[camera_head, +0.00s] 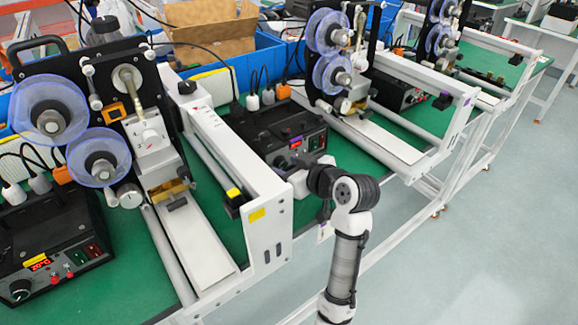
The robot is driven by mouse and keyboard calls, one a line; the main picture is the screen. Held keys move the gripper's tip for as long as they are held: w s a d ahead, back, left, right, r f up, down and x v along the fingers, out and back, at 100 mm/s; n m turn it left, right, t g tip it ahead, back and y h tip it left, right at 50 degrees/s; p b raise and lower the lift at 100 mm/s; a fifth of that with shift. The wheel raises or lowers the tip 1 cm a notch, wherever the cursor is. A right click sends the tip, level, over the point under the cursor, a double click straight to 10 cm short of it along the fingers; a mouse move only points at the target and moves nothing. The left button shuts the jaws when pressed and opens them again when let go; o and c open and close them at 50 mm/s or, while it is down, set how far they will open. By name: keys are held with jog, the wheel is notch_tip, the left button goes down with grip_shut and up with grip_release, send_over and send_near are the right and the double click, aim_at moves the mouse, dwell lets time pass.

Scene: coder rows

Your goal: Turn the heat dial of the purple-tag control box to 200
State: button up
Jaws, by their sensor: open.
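A black control box (272,130) sits on the green bench in the middle, with a small lit red display (296,143) on its front panel. A small purplish mark seems to sit by the display, too small to be sure of. My gripper (286,165) is open in front of the lower left of this panel, its fingers close to the panel. Whether they touch a dial cannot be told. The heat dial is not clearly visible, as my gripper and wrist cover that part. The display's number is unreadable.
Another black control box (50,245) with a yellow tag, a display and a knob (20,290) sits at the left. A white machine frame (240,165) with a yellow tag stands just left of my gripper; another frame (425,75) is to the right. The floor (470,260) at right is clear.

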jog(key=c, duration=1)
jog(key=shift+p, duration=0.3)
jog(key=shift+r+m+g+y+p, duration=0.15)
jog(key=shift+m+g+y+p, duration=0.25)
jog(key=shift+m+p, duration=0.45)
jog(key=shift+d+m+g+y+p, duration=0.1)
jog(key=shift+m+g+y+p, duration=0.2)
jog(key=shift+m+y+p, duration=0.5)
jog(key=m+p, duration=0.1)
jog(key=m+y+p, duration=0.1)
jog(key=m, duration=0.1)
jog(key=m+y+p, duration=0.1)
jog(key=p, duration=0.1)
jog(key=shift+w+d+f+m+g, duration=0.15)
jog(key=shift+f+m+g, duration=0.1)
jog(key=shift+f+g, duration=0.1)
